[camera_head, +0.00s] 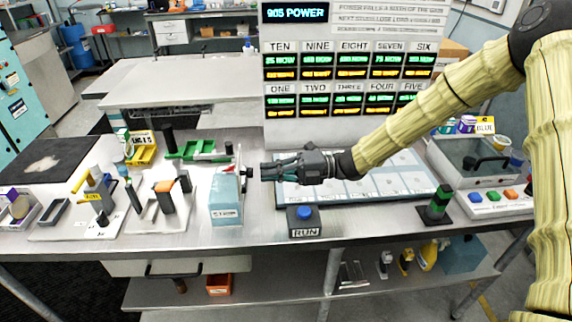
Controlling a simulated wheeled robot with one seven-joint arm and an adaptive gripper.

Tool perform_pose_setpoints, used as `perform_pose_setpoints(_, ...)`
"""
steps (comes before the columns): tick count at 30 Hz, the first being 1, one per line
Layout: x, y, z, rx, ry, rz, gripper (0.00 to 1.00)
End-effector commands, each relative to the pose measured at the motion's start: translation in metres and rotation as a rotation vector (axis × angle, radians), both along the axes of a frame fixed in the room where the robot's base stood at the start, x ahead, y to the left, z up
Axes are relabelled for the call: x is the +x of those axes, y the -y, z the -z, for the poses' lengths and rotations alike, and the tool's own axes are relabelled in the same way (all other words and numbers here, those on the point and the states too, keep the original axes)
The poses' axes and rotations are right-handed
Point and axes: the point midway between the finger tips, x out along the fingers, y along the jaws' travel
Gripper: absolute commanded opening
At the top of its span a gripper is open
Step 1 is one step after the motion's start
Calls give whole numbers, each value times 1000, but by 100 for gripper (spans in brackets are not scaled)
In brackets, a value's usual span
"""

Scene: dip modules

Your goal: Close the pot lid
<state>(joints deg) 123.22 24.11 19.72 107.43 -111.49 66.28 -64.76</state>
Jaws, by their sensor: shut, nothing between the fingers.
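My gripper (264,171) is shut and empty. It points left, at the height of the top of a light blue box (225,203) with a white label on its front. The fingertips look just right of the box's upper right corner, and I cannot tell whether they touch it. A small red part (228,169) shows on top of the box. No round pot is plainly seen, and I cannot tell for sure which thing is the pot or its lid. My arm in a yellow sleeve reaches in from the right.
Left of the box stand white bases with upright blocks (165,192). A blue RUN button (305,213) sits at the table's front edge. A tall display panel (350,75) stands behind my gripper. A green-black block (438,204) and coloured buttons (492,196) are at right.

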Motion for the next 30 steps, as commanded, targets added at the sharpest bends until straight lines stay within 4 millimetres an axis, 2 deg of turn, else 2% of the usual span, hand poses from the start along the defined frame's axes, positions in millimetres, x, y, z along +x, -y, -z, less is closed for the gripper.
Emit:
perform_pose_setpoints(7,0,-13,0,1,0,1,0)
perform_pose_setpoints(30,0,-17,-4,-53,1,1,0)
